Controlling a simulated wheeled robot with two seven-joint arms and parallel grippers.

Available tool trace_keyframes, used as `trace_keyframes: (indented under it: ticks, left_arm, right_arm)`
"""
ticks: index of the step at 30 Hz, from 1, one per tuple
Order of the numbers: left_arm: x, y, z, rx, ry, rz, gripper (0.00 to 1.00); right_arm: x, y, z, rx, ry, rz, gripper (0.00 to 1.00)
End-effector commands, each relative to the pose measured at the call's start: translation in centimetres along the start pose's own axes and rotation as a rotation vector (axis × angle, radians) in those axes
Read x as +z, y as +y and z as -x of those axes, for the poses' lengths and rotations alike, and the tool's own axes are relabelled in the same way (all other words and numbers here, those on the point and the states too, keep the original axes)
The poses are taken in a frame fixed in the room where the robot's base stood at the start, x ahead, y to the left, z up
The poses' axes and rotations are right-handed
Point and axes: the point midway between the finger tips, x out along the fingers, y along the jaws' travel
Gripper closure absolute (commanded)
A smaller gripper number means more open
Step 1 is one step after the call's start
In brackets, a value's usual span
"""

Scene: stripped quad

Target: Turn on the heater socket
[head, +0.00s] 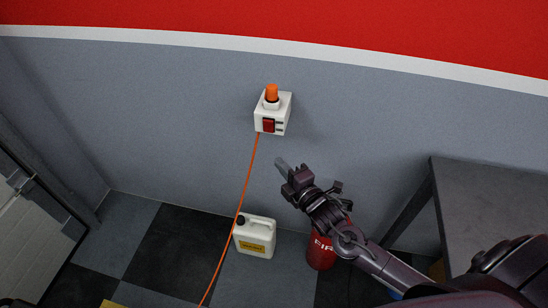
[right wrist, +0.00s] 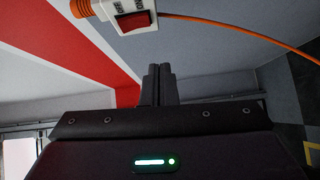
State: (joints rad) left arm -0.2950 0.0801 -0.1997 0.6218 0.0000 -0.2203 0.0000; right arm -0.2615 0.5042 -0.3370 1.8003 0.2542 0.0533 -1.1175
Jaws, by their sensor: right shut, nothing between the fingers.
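The heater socket (head: 272,115) is a small white box on the grey wall. It has a red rocker switch (head: 268,125) on its front, and an orange plug (head: 272,93) sits in its top. An orange cable (head: 242,200) hangs below it. My right gripper (head: 281,163) is shut and empty, below and slightly right of the socket, apart from it. In the right wrist view the shut fingers (right wrist: 157,71) point up toward the socket, and the red switch (right wrist: 133,22) shows above and left of them. I cannot tell which way the rocker is tipped. My left gripper is not in view.
A white canister (head: 255,238) with a yellow label stands on the checkered floor by the wall. A red fire extinguisher (head: 320,255) stands behind my right arm. A dark table (head: 490,190) is at the right. The wall around the socket is clear.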

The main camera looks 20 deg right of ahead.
Motion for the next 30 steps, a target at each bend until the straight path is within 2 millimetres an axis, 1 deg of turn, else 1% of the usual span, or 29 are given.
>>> trace_keyframes:
  ticks: [1, 3, 8, 14, 26, 28, 29, 30]
  left_arm:
    - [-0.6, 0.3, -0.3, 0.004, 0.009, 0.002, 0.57]
    - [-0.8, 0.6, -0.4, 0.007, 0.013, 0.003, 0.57]
    - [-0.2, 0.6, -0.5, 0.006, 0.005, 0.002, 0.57]
    - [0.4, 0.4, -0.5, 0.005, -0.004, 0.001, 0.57]
    - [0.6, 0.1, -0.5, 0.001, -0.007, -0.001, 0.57]
    - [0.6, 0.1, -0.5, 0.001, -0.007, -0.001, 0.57]
    - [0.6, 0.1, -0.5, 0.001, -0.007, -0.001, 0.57]
    - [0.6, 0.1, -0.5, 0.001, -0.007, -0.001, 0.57]
  right_arm:
    - [0.0, -0.3, 0.9, -0.002, 0.001, 0.0, 1.0]
    - [0.0, -0.4, 1.8, -0.001, 0.0, 0.0, 1.0]
    - [0.0, -0.4, 2.9, 0.001, 0.0, 0.0, 1.0]
    - [0.0, -0.3, 3.1, 0.002, -0.001, 0.0, 1.0]
    - [0.1, -0.5, 3.1, -0.001, -0.001, -0.002, 1.0]
    - [0.4, -1.3, 3.1, -0.018, -0.01, -0.017, 1.0]
    - [0.7, -2.1, 3.2, -0.033, -0.017, -0.029, 1.0]
    - [1.1, -3.5, 3.3, -0.06, -0.031, -0.052, 1.0]
